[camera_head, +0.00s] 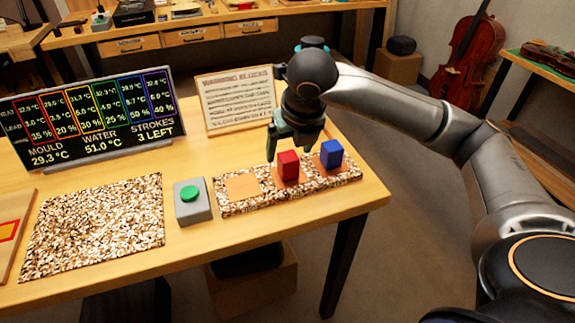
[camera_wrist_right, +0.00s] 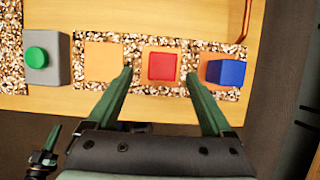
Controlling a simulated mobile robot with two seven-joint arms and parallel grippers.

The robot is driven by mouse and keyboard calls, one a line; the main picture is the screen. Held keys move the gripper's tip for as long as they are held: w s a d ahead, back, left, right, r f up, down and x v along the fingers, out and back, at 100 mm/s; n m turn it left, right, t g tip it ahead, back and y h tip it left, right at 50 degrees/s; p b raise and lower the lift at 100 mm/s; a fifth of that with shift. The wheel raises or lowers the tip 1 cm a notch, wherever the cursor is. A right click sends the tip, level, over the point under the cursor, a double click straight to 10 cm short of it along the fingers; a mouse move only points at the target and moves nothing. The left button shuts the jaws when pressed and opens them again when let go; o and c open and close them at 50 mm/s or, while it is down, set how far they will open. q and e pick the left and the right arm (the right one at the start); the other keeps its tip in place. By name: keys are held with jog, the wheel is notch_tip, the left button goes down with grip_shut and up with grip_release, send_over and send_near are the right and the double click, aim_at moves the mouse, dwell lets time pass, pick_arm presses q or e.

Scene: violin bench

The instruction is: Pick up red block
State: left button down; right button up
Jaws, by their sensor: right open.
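The red block (camera_head: 288,164) stands on the middle orange square of a speckled strip on the table. In the right wrist view the red block (camera_wrist_right: 162,67) lies between the two green fingertips of my right gripper (camera_wrist_right: 158,74). In the head view my right gripper (camera_head: 294,150) points down over the red block, open, with nothing held. I cannot tell whether a finger touches the block. Part of what looks like my left gripper (camera_wrist_right: 46,148) shows at the lower left of the wrist view; its opening is unclear.
A blue block (camera_head: 331,154) stands just right of the red one. The left orange square (camera_head: 243,187) is empty. A grey box with a green button (camera_head: 190,193) stands left of the strip. A display (camera_head: 95,117) and a text board (camera_head: 233,100) stand behind.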

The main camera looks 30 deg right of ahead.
aim_at(290, 158)
jog(key=shift+x, duration=3.05)
jog(key=shift+s+d+f, duration=0.1)
jog(key=shift+s, duration=0.1)
jog(key=shift+c, duration=0.4)
grip_shut()
